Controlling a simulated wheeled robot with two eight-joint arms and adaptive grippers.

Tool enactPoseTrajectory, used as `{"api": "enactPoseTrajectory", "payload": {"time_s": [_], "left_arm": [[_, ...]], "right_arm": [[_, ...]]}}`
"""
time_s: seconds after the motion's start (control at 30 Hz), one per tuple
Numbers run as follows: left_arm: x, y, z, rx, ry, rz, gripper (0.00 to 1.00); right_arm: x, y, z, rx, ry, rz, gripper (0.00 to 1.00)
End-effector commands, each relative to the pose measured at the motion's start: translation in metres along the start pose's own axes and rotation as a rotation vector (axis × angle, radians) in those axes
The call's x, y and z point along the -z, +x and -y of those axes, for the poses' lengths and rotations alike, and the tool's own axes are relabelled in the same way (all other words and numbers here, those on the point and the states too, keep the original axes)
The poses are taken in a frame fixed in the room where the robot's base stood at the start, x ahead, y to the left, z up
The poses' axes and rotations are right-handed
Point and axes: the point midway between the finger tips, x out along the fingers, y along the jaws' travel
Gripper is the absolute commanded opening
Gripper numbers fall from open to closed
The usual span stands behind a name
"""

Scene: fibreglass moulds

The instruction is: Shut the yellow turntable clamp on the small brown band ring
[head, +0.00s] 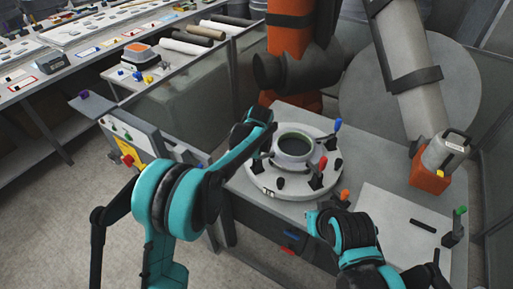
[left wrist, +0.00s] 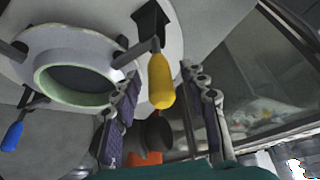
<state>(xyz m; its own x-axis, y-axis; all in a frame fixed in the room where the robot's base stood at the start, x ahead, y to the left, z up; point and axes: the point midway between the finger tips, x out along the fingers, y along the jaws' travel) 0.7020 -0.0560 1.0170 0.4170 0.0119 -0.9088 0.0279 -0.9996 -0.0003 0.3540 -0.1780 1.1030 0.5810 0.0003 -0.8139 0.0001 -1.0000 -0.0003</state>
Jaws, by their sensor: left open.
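The round pale turntable (head: 262,182) carries a ring (head: 293,146), which looks grey with a greenish inside rather than brown. The ring also shows in the left wrist view (left wrist: 42,80). The yellow clamp handle (left wrist: 161,80) stands out from a black bracket in the left wrist view; its bar points at the ring's rim. I cannot tell whether it presses the ring. My arm hides this clamp in the head view. My left gripper (left wrist: 160,78) is open, its fingers on either side of the yellow handle. My right gripper (head: 325,218) is at the table's front; its fingers are unclear.
Blue (head: 337,125) and red (head: 322,163) clamp handles stand on the turntable's right side. A glass panel (head: 190,105) stands on the left.

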Motion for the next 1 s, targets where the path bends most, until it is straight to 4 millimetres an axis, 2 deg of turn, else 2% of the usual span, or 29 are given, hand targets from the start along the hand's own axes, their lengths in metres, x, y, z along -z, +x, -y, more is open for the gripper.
{"api": "enactPoseTrajectory", "payload": {"time_s": [0.3, 0.5, 0.67, 1.0], "left_arm": [[-0.001, -0.068, -0.001, -0.001, 0.001, 0.001, 0.43], [-0.001, -0.098, -0.001, 0.000, 0.001, 0.001, 0.43], [-0.001, -0.107, 0.000, 0.000, 0.001, 0.001, 0.43], [0.000, -0.108, 0.000, 0.000, 0.000, 0.001, 0.43]], "right_arm": [[0.000, 0.000, 0.000, 0.000, 0.000, 0.000, 0.00], [0.000, 0.000, 0.000, 0.000, 0.000, 0.000, 0.00], [0.000, 0.000, 0.000, 0.000, 0.000, 0.000, 0.00], [0.000, 0.000, 0.000, 0.000, 0.000, 0.000, 0.00]]}}
